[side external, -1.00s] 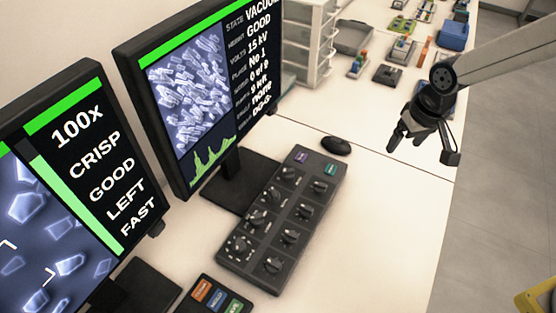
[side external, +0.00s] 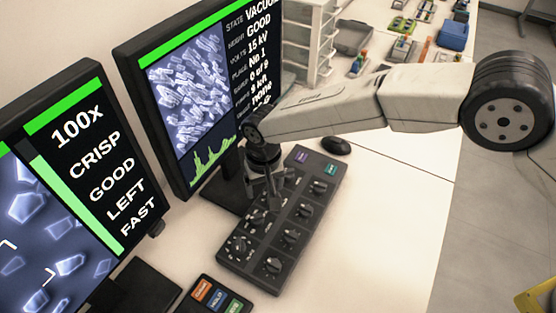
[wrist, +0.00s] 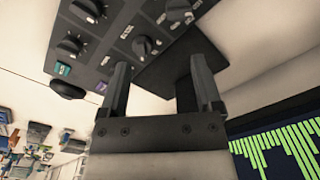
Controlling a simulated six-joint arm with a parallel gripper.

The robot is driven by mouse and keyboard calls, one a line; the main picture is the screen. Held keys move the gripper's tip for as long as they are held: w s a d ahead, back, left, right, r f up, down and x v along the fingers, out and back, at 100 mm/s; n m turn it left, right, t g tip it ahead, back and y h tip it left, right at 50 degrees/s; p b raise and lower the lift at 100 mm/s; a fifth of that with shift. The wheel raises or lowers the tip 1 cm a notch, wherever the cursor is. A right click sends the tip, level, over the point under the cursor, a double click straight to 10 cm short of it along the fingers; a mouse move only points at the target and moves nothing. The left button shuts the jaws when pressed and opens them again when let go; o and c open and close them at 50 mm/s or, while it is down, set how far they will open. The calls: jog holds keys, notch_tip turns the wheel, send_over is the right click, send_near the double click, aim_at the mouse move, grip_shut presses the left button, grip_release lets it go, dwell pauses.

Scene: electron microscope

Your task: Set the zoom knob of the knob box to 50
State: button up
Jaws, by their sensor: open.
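The knob box (side external: 262,262) is a dark grey panel with several black knobs in two columns, lying on the white table. It also shows in the wrist view (wrist: 115,58). The knob labels are too small to read, so I cannot tell which is the zoom knob. The left screen (side external: 78,135) reads 100x. My gripper (side external: 262,195) points down over the upper left part of the box and hides a knob there. In the wrist view my gripper (wrist: 158,75) has its two fingers apart, with nothing held between them.
A second monitor (side external: 190,90) stands close behind the box. A small button pad (side external: 215,298) lies in front, and a mouse (side external: 335,146) lies beyond the box. White drawers (side external: 308,45) stand at the back. The table right of the box is clear.

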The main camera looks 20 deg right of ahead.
aim_at(257, 216)
jog(key=shift+s+a+f, duration=0.3)
jog(key=shift+a+f, duration=0.05)
jog(key=shift+a, duration=0.35)
jog(key=shift+s+a+f, duration=0.25)
jog(key=shift+a+f, duration=0.05)
jog(key=shift+a, duration=0.35)
jog(key=shift+f, duration=0.1)
jog(key=shift+f, duration=3.8)
grip_shut()
